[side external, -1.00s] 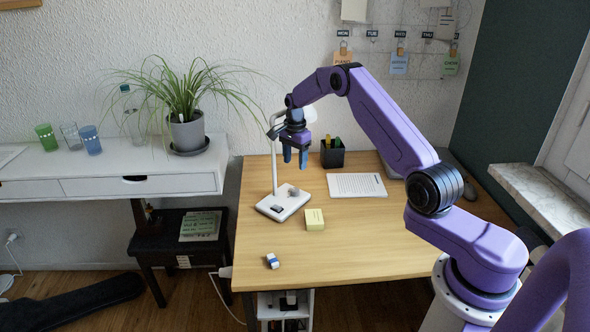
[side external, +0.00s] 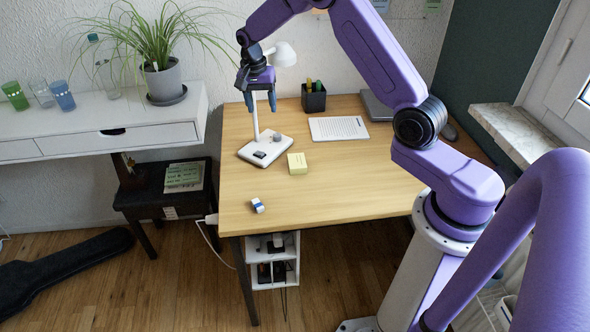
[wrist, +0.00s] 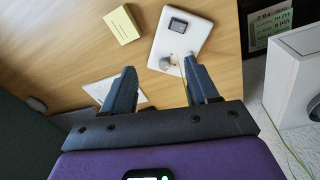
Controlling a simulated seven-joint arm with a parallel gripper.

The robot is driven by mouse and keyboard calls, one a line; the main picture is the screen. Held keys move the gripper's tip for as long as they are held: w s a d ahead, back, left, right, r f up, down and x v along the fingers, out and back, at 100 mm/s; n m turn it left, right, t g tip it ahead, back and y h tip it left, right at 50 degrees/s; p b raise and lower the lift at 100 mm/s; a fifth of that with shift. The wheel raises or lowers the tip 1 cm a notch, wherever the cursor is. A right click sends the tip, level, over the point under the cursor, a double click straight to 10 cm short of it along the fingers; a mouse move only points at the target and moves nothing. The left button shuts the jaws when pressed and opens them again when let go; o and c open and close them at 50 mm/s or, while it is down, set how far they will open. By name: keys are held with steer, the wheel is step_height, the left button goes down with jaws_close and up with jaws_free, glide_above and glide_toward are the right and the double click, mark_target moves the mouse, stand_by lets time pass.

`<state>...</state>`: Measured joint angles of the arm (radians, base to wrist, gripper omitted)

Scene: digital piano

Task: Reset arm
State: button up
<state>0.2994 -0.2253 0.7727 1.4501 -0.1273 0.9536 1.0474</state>
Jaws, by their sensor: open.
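My gripper (side external: 260,100) is open and hangs fingers down above the desk (side external: 335,230), beside the upright post of the white lamp (side external: 283,54). Nothing is between its two blue-grey fingers. In the wrist view the open fingers (wrist: 160,66) point towards the lamp's white base (wrist: 197,40) and stay apart from the desk. My arm is raised and bent, reaching left over the desk from its base on the right.
A yellow note block (side external: 297,164) and a blue-and-white eraser (side external: 257,205) lie on the desk. Behind are a pen cup (side external: 314,98), a printed sheet (side external: 338,128) and a laptop (side external: 377,107). A potted plant (side external: 162,80) stands on the white side table.

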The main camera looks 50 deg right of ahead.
steer(key=s+a+r+n, duration=0.5)
steer(key=s+a+n, duration=0.1)
steer(key=s+a, duration=0.25)
steer(key=s+a+r+n, duration=0.4)
steer(key=s+a+n, duration=0.2)
steer(key=s+a, duration=0.25)
steer(key=s+d+r+n+y, duration=0.1)
steer(key=s+d+n, duration=0.1)
steer(key=s+n, duration=1)
steer(key=s, duration=1.1)
steer(key=shift+s+d+n+t+y, duration=0.2)
steer(key=shift+s+n+t+y, duration=0.1)
steer(key=shift+s, duration=0.1)
